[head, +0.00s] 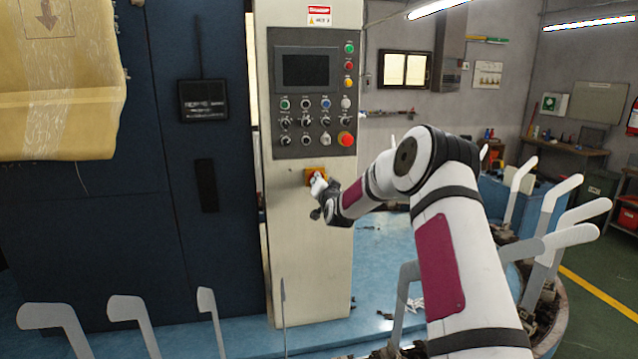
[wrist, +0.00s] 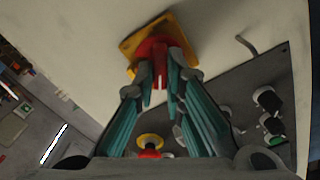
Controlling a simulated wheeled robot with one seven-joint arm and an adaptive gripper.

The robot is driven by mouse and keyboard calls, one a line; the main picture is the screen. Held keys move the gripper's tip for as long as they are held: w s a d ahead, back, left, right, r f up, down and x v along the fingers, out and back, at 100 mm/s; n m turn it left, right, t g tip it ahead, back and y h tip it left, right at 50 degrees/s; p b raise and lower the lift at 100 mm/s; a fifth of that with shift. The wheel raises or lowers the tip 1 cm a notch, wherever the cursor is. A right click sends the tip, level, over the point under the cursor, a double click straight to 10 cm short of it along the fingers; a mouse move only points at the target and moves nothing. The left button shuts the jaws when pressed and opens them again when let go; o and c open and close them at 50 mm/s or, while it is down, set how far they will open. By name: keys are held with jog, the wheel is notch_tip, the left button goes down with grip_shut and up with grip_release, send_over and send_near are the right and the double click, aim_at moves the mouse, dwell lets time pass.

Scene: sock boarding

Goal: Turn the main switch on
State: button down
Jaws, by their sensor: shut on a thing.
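The main switch is a red rotary knob (wrist: 153,48) on a square yellow plate (wrist: 180,28), mounted on the pale cabinet face. In the wrist view the plate looks tilted and the knob's ridge points down the picture between my fingers. In the head view the yellow plate (head: 309,174) shows below the control panel, largely covered by my gripper (head: 318,187). In the wrist view my gripper (wrist: 160,80) is shut on the knob, one finger on each side. The fingertips hide part of the knob, and I cannot read any on or off marking.
The grey control panel (head: 314,134) with buttons, selectors and a red emergency stop (head: 346,139) is just above the switch. The emergency stop also shows near my gripper in the wrist view (wrist: 150,142). Several grey sock boards (head: 517,185) stand at the front and right.

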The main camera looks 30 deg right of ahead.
jog(key=m, duration=1.1)
jog(key=shift+d+f+p, duration=0.15)
jog(key=shift+p, duration=0.15)
jog(key=shift+m, duration=0.3)
jog(key=c, duration=1.7)
grip_release()
jog(key=shift+o, duration=0.2)
jog(key=shift+s, duration=0.15)
jog(key=v, duration=1.1)
jog(key=shift+s, duration=0.35)
